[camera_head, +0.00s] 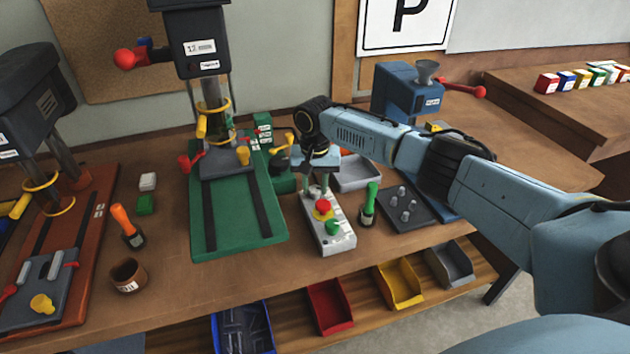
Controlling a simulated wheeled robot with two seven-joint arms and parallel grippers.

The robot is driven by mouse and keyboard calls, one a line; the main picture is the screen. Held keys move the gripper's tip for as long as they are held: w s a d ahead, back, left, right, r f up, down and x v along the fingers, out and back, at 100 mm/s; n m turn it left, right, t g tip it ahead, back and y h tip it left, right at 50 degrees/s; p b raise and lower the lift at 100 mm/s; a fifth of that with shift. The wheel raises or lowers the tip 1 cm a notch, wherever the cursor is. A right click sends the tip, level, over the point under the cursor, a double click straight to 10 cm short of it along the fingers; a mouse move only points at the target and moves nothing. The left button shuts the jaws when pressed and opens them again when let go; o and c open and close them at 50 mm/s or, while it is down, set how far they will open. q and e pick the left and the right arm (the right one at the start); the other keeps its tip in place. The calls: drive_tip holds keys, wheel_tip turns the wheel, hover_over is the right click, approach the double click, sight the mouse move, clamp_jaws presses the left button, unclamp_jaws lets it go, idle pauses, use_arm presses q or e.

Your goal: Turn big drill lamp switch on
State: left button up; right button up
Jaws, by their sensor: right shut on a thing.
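A drill press stands on a green base (238,212) at the centre, with a dark head (196,42) and a yellow ring guard. A grey control box (337,243) lies to its right, with a red button (323,206) on a yellow plate and a green button (332,227). My right gripper (318,187) points down at the far end of this box, behind the red button. It is shut on a small part there, seemingly a switch, mostly hidden by the fingers. I cannot make out a lamp or its state. My left gripper is out of view.
A second drill press (35,95) stands at the left on a red-brown base. A green-handled tool (369,205), a grey tray (358,173) and a dark plate with pegs (406,210) lie near the box. Coloured bins (329,305) sit below the table's front edge.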

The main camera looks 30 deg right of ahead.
sight(315, 188)
drive_tip(key=n+p, duration=0.2)
drive_tip(key=p, duration=0.1)
drive_tip(key=shift+r, duration=0.2)
drive_tip(key=shift+n+p, duration=0.35)
drive_tip(key=shift+n, duration=0.15)
drive_tip(key=n+p, duration=0.1)
drive_tip(key=n, duration=0.2)
drive_tip(key=shift+f+n, duration=0.15)
drive_tip(key=shift+n, duration=0.15)
drive_tip(key=n+p, duration=0.1)
drive_tip(key=n, duration=0.3)
drive_tip(key=shift+n, duration=0.3)
drive_tip(key=o, duration=1)
drive_tip(key=shift+c, duration=0.2)
wheel_tip(315, 188, up, 13)
drive_tip(key=shift+r+p, duration=0.2)
drive_tip(key=shift+p, duration=0.1)
